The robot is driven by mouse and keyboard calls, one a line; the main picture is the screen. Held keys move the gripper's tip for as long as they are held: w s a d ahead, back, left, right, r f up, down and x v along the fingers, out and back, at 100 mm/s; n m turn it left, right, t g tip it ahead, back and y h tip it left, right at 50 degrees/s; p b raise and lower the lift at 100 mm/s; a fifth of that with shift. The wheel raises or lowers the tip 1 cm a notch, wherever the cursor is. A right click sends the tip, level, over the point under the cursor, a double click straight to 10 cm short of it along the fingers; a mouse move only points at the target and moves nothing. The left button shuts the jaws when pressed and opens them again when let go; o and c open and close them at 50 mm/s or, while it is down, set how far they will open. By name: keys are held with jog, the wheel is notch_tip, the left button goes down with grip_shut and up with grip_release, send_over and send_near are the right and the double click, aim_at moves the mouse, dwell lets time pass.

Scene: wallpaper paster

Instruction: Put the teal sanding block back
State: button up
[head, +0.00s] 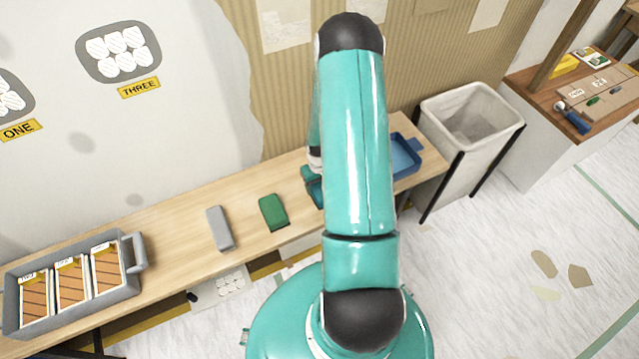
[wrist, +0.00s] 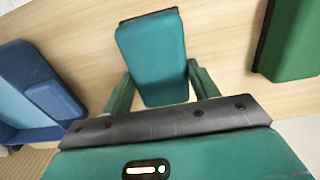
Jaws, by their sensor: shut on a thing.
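The teal sanding block (wrist: 152,52) is between the two fingers of my gripper (wrist: 158,85) in the wrist view. The fingers are shut on its near part, one on each side. The block is at or just above the wooden bench top; I cannot tell whether it touches. In the head view only a small part of the teal block (head: 314,192) shows, as my arm covers the rest and the gripper.
On the bench (head: 180,222), a green block (head: 273,212) and a grey block (head: 220,229) lie to the left. A blue tray (head: 404,154) stands to the right; it also shows in the wrist view (wrist: 45,100). A grey crate (head: 133,285) holds several panels. A bin (head: 470,117) stands beyond the bench's right end.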

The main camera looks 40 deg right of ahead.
jog(key=o, duration=1)
notch_tip(320, 180, up, 12)
jog(key=shift+r, duration=0.15)
notch_tip(320, 180, up, 10)
jog(key=h, duration=0.1)
send_over(319, 186)
jog(key=w+a, duration=0.2)
jog(key=a, duration=0.2)
jog(key=s+a+r+n+t, duration=0.1)
jog(key=a+r+t, duration=0.1)
jog(key=a+r, duration=0.9)
jog(key=s+a+r+t, duration=0.1)
jog(key=s+a+r, duration=0.3)
jog(key=s+a+r+n+t, duration=0.1)
jog(key=s+a+r, duration=0.3)
jog(key=r, duration=0.1)
jog(key=s+a+r+n+t+y, duration=0.1)
jog(key=s+a+r, duration=0.3)
jog(key=r, duration=0.1)
jog(key=shift+s+r, duration=0.1)
jog(key=shift+s, duration=0.1)
